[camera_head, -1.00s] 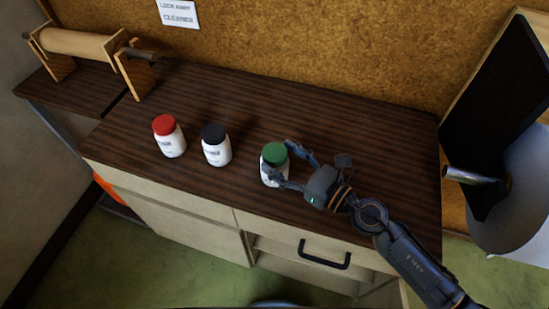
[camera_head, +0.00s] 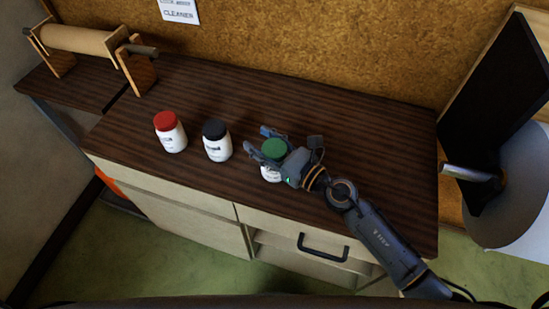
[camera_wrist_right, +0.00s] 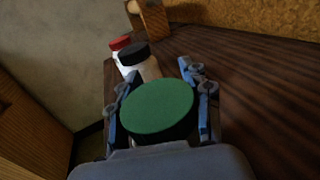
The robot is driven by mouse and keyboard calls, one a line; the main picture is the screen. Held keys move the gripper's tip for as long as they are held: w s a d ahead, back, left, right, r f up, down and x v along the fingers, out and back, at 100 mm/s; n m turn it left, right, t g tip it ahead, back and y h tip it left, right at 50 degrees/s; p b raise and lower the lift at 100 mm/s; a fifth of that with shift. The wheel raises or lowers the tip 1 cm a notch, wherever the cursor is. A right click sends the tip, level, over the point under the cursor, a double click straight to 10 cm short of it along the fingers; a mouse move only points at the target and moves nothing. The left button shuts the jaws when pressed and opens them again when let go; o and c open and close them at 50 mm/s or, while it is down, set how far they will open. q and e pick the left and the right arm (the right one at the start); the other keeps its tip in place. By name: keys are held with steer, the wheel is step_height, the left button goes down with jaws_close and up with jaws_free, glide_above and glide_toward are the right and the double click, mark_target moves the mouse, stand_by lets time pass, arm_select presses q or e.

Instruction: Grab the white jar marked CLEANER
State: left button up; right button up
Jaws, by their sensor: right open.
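Three white jars stand upright on the dark wooden counter: a red-lidded jar (camera_head: 171,134), a black-lidded jar (camera_head: 217,145) and a green-lidded jar (camera_head: 272,150). Their labels are too small to read, so I cannot tell which is marked CLEANER. My right gripper (camera_head: 258,140) is open, its fingers on either side of the green-lidded jar near lid height. The wrist view shows the green lid (camera_wrist_right: 158,108) between the fingers, close to the palm; contact is unclear. Behind it are the black-lidded jar (camera_wrist_right: 138,60) and red-lidded jar (camera_wrist_right: 119,45). My left gripper is out of view.
A paper roll on a wooden stand (camera_head: 80,39) is at the back left. A sign reading CLEANER (camera_head: 179,11) hangs on the cork wall. A dark panel (camera_head: 495,115) stands at right. The counter (camera_head: 370,140) is clear behind and right of my gripper.

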jaws_close()
